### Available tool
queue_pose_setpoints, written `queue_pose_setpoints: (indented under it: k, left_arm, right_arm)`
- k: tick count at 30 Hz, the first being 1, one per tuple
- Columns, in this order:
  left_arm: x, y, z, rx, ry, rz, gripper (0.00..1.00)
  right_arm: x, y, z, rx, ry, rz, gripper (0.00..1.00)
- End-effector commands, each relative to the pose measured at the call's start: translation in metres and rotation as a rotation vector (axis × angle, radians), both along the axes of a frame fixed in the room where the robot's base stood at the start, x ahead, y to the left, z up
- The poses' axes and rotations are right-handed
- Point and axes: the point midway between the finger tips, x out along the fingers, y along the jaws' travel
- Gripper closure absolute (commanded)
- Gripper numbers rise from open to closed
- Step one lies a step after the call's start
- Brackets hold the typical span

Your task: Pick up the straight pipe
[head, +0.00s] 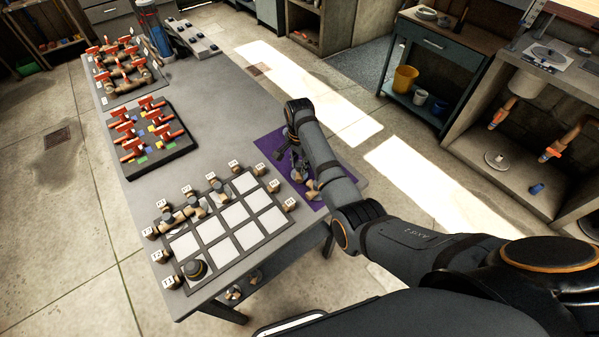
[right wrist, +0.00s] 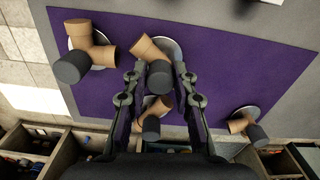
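Several tan pipe pieces with dark ends stand on a purple mat (head: 268,146) at the table's right edge. My right gripper (head: 303,192) is low over this mat, and its arm partly hides the pieces. In the right wrist view, my right gripper (right wrist: 157,72) has its fingers apart. A pipe piece (right wrist: 147,48) with a dark end shows between the fingertips; contact cannot be told. Another piece (right wrist: 156,106) lies nearer the palm. A bent piece (right wrist: 98,53) is at left and a smaller one (right wrist: 240,124) at right. I cannot tell which is the straight pipe. My left gripper is out of view.
A grid board (head: 238,238) with empty squares, numbered tags and fittings along its edges lies at the table's near end. Racks of red-handled valves (head: 147,132) stand farther back. The table's grey middle (head: 215,105) is clear. A workbench (head: 440,50) stands at right.

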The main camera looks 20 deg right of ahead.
Motion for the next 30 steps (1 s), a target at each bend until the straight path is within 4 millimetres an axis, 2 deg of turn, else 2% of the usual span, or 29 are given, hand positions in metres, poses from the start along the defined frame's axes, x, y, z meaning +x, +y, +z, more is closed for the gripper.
queue_pose_setpoints:
  k: [1,5,17,20,23,29,30]
  left_arm:
    - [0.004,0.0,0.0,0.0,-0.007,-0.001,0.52]
    - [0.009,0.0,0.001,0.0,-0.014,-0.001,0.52]
    - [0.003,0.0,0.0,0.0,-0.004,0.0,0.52]
    - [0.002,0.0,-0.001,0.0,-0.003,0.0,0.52]
    - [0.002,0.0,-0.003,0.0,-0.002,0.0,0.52]
    - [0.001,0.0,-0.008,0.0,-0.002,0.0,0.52]
    - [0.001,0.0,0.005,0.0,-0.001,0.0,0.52]
  right_arm:
    - [0.0,0.0,0.0,0.0,0.0,0.0,0.84]
    - [0.0,0.0,0.0,0.0,0.0,0.0,1.0]
    - [0.001,0.0,0.004,0.0,-0.003,0.0,1.0]
    - [0.001,0.0,0.013,0.0,-0.004,0.0,1.0]
    - [0.001,0.0,0.031,0.001,-0.006,0.0,1.0]
    - [-0.031,-0.003,0.067,0.002,-0.006,0.0,1.0]
    - [-0.039,-0.003,0.084,0.001,-0.004,-0.001,1.0]
